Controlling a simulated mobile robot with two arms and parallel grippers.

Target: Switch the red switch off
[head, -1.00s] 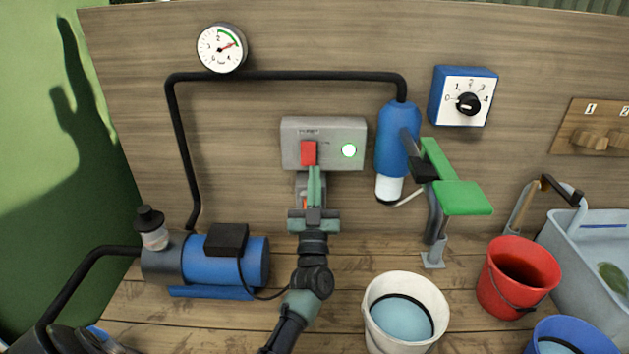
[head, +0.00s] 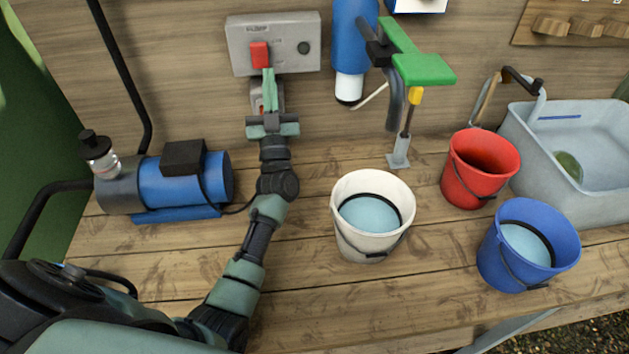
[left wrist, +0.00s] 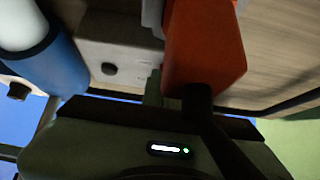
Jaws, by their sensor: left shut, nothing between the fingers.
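The red switch (head: 259,55) sits on a grey box (head: 240,34) on the wooden back panel. A round lamp (head: 303,48) on the box's right side is dark. My left gripper (head: 268,78) is shut and empty, with its tips at the lower edge of the switch; I cannot tell if they touch it. In the left wrist view the red switch (left wrist: 203,45) looms large and close, and the lamp (left wrist: 109,69) is dark. My right gripper is not in view.
A blue pump (head: 175,182) stands left of my arm. A white bucket (head: 345,225), a red bucket (head: 475,170) and a blue bucket (head: 500,262) stand to the right. A green-handled tap lever (head: 425,68) and a grey sink (head: 575,205) are beyond them.

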